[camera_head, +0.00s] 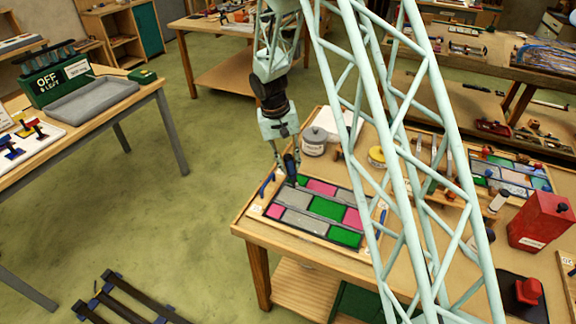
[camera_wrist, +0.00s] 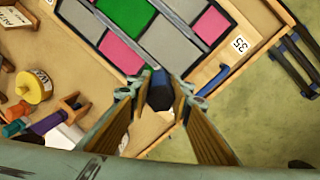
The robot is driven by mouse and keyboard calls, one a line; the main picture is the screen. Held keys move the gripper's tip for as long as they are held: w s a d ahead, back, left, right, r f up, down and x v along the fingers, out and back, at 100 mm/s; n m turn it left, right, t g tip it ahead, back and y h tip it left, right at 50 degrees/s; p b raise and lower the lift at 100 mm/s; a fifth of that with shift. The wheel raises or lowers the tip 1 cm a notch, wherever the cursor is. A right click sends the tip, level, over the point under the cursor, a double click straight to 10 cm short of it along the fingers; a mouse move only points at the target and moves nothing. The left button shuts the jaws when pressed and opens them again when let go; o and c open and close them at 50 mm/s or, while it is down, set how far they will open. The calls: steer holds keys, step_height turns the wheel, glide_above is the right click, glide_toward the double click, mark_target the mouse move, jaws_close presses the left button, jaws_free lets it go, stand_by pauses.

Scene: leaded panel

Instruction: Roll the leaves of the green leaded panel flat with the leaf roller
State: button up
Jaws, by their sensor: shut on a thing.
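The leaded panel (camera_head: 328,207) lies flat near the front left corner of the workbench, with green, pink and grey panes between dark leads. It also fills the top of the wrist view (camera_wrist: 165,42). My gripper (camera_head: 289,166) is over the panel's far left corner. In the wrist view my gripper (camera_wrist: 160,92) is shut on a dark blue handle (camera_wrist: 160,90), which I take to be the leaf roller's. The tool's lower end is hidden, so I cannot tell whether it touches the panel.
A blue-handled tool (camera_head: 267,185) lies left of the panel, and another (camera_head: 382,212) lies right. A grey jar (camera_head: 314,142) and a yellow roll (camera_head: 376,156) stand behind. A red can (camera_head: 540,220) stands at the right. The bench's left edge is close to the panel.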

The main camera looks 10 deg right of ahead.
steer(key=shift+s+d, duration=0.4)
steer(key=shift+d, duration=0.05)
stand_by(0.5)
steer(key=shift+s+d+b, duration=0.45)
steer(key=shift+d+b, duration=0.1)
steer(key=shift+d, duration=0.05)
steer(key=shift+s+d, duration=0.2)
steer(key=shift+d, duration=0.05)
stand_by(0.4)
steer(key=shift+s+d+b, duration=0.45)
steer(key=shift+d, duration=0.1)
steer(key=shift+s+d, duration=0.2)
steer(key=shift+d, duration=0.05)
stand_by(0.4)
steer(key=shift+s+d+b, duration=0.4)
steer(key=shift+s+d, duration=0.05)
steer(key=shift+d, duration=0.1)
steer(key=shift+s+d, duration=0.2)
steer(key=shift+d, duration=0.1)
stand_by(0.4)
steer(key=shift+s+d+b, duration=0.4)
steer(key=shift+d, duration=0.1)
steer(key=shift+s+d, duration=0.15)
steer(key=shift+d, duration=0.05)
stand_by(0.5)
